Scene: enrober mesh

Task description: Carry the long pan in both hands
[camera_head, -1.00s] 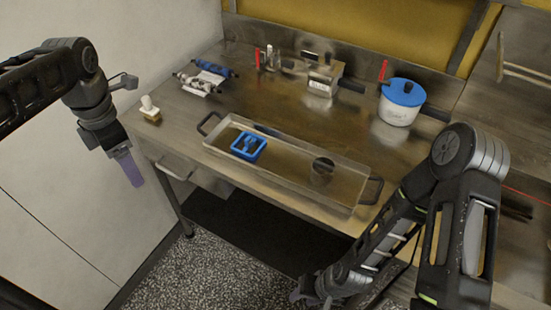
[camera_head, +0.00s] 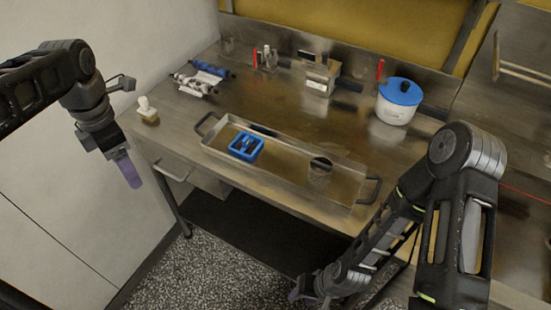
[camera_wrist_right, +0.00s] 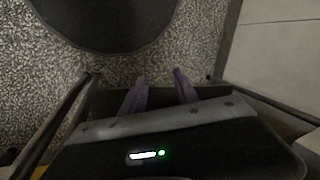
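The long pan (camera_head: 285,187) is a shallow metal tray lying on the steel table, with a dark loop handle at its left end (camera_head: 205,123) and another at its right end (camera_head: 370,190). A blue square frame (camera_head: 246,146) and a small dark round piece (camera_head: 320,167) lie in it. My left gripper (camera_head: 130,172), with purple fingers, hangs left of the table, apart from the pan; its finger gap is hidden. My right gripper (camera_head: 296,294) is low in front of the table, below the pan. In the right wrist view its two fingers (camera_wrist_right: 161,88) are apart with nothing between them.
A white pot with a blue lid (camera_head: 399,102) stands behind the pan's right end. A metal box (camera_head: 318,76), a blue-ended roller (camera_head: 204,76) and a small white bottle (camera_head: 147,110) stand around the table.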

